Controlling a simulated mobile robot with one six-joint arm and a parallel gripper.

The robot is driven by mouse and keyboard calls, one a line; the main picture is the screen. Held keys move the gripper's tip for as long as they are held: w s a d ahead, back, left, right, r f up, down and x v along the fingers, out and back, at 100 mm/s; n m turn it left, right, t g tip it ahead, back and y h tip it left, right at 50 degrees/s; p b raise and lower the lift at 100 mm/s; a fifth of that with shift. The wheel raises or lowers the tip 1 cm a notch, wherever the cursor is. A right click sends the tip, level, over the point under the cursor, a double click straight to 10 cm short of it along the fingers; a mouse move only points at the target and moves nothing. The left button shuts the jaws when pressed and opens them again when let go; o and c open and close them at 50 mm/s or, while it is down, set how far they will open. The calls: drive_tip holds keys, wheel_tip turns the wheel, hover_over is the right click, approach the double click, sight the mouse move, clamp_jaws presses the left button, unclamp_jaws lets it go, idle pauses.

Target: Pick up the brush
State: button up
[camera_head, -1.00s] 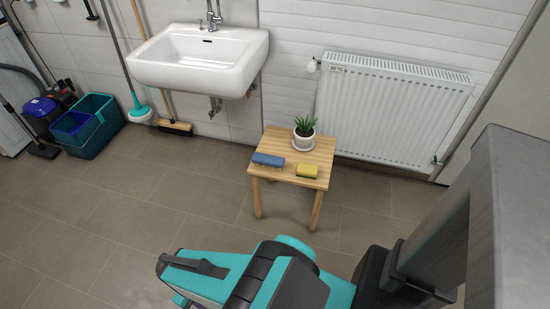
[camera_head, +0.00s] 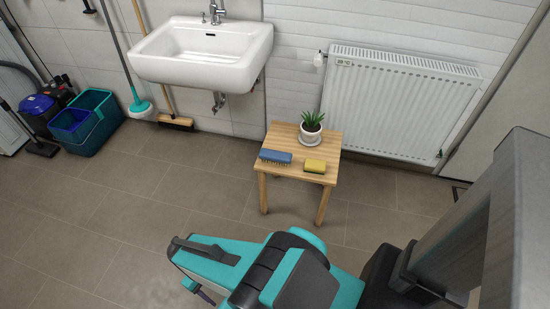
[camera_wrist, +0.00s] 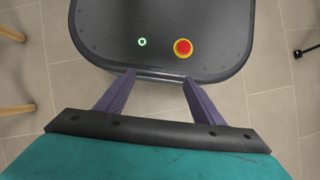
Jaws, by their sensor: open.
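The brush (camera_head: 276,156) has a blue back with bristles below it. It lies at the front left of the small wooden table (camera_head: 290,139) in the head view. My gripper (camera_wrist: 156,84) shows in the wrist view with its two purple fingers spread apart and nothing between them. It points down over my own dark base. In the head view my arm is in the foreground, in front of the table and well apart from the brush. The brush is not in the wrist view.
A yellow sponge (camera_head: 315,166) lies right of the brush, and a potted plant (camera_head: 311,128) stands behind them. A radiator (camera_head: 400,100) is behind the table. A sink (camera_head: 203,55) hangs at the back left, with a teal bucket (camera_head: 92,135) further left. The floor left of the table is clear.

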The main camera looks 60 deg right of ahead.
drive_tip(key=w+d+r+t+y+b, duration=0.1)
drive_tip(key=w+d+r+t+y, duration=0.1)
drive_tip(key=w+d, duration=0.8)
drive_tip(key=w+d+r+n+t+y+b, duration=0.1)
drive_tip(key=w+d+r+t, duration=0.15)
drive_tip(key=d, duration=0.55)
drive_tip(key=w+d+r+t, duration=0.1)
drive_tip(key=w+d+r, duration=0.25)
drive_tip(key=d, duration=0.45)
drive_tip(key=n+t+h+b, duration=0.2)
drive_tip(key=t, duration=0.2)
approach(276, 154)
drive_tip(key=v, duration=0.3)
drive_tip(key=shift+s+d, duration=0.2)
drive_tip(key=shift+x, duration=4.3)
drive_tip(key=shift+w+a, duration=0.15)
drive_tip(key=shift+a, duration=0.05)
